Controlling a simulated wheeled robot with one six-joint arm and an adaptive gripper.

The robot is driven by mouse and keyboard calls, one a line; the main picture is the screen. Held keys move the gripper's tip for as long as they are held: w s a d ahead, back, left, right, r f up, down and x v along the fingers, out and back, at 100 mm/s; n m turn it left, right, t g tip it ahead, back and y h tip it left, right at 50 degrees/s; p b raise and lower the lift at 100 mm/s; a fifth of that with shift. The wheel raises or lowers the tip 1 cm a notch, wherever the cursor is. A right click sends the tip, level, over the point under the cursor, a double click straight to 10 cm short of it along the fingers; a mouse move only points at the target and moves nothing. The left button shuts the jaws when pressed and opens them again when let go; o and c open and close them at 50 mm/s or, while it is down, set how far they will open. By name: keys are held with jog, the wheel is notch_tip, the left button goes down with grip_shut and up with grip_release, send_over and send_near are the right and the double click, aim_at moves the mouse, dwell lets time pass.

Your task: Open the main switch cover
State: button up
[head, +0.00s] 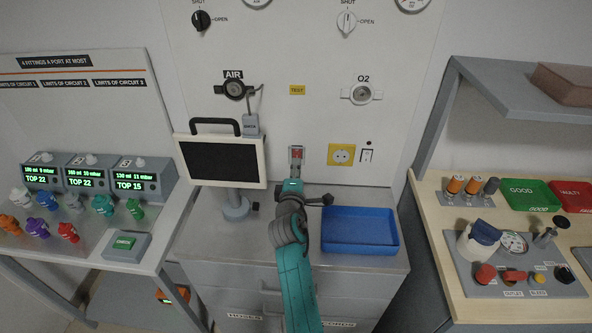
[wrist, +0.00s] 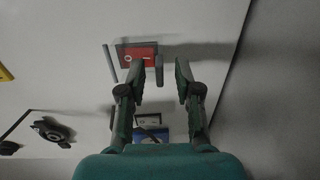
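A small red plate (wrist: 137,55) with a white round mark is on the wall in the wrist view, with a thin grey bar (wrist: 110,63) to its left and a shorter grey bar (wrist: 159,70) at its right. In the head view this red and grey fitting (head: 296,153) sits on the white panel. I cannot tell which part is the cover or how far it stands open. My gripper (wrist: 161,73) is open, its fingers apart, with the shorter grey bar showing between the tips. Contact cannot be told. In the head view my arm hides the fitting's lower part.
A monitor (head: 220,162) stands close left of my arm. A yellow socket (head: 341,154) and white switch (head: 366,155) are to the right. A blue tray (head: 360,247) lies on the cabinet top. A yellow TEST label (head: 297,90) is above.

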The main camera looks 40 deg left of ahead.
aim_at(295, 152)
jog(key=shift+w+a, duration=0.1)
jog(key=shift+w, duration=0.05)
grip_shut()
jog(key=shift+r+g, duration=0.1)
jog(key=shift+g, duration=0.2)
jog(key=shift+s+d+r+g+h, duration=0.3)
jog(key=shift+r+g+h, duration=1.05)
jog(key=shift+g, duration=0.8)
jog(key=shift+s+d+r+g+h, duration=0.15)
jog(key=shift+s+r+g+h, duration=0.25)
jog(key=shift+r+g+h, duration=1.4)
jog(key=shift+s+d+r+g+h, duration=0.3)
jog(key=shift+r+g+h, duration=0.6)
jog(key=shift+g, duration=1.65)
jog(key=shift+a+g+h, duration=0.1)
jog(key=shift+g+h, duration=0.3)
jog(key=shift+h, duration=0.05)
